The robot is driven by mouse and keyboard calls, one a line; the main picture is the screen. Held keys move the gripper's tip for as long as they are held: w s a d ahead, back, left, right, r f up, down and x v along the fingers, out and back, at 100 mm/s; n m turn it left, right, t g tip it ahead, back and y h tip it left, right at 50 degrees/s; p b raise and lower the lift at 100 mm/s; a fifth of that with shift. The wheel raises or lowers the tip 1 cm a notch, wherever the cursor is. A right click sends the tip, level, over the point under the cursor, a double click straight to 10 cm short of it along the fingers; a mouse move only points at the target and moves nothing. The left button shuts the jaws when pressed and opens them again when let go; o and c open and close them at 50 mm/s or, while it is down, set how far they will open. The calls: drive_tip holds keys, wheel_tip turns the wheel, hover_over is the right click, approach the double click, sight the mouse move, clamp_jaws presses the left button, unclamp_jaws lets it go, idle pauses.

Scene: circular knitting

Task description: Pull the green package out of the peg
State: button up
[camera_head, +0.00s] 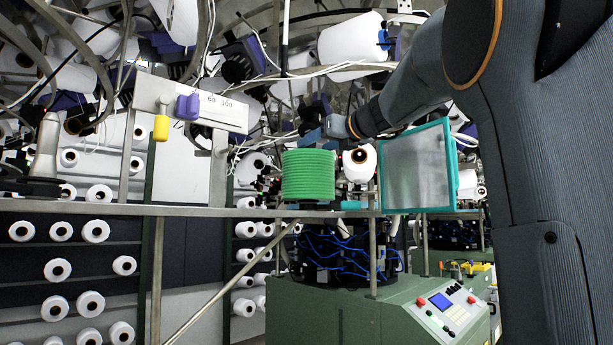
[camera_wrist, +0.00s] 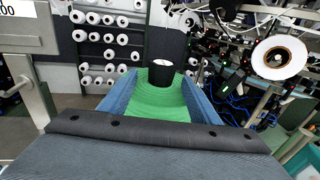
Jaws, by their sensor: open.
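The green package (camera_head: 308,176) is a ribbed cylinder, upright on the metal rail in the middle of the head view. In the wrist view the green package (camera_wrist: 158,100) shows between my two blue fingers, with a black cylinder (camera_wrist: 161,76) with a pale top rising at its far side. This may be the core or peg; I cannot tell which. My gripper (camera_head: 314,136) is just above and behind the package in the head view. In the wrist view my gripper (camera_wrist: 160,84) is open, one finger on each side of the green. I cannot tell whether they touch it.
A white spool (camera_head: 358,163) and a teal-framed panel (camera_head: 418,168) stand right of the package. A white plate (camera_head: 190,103) with yellow and purple knobs is at left. Cables and spools crowd above. A green machine (camera_head: 340,305) stands below.

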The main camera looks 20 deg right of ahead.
sight(313, 146)
drive_tip(key=shift+p+x, duration=1.1)
drive_tip(key=shift+x, duration=1.55)
drive_tip(key=shift+d+r, duration=0.15)
drive_tip(key=shift+r, duration=0.1)
clamp_jaws()
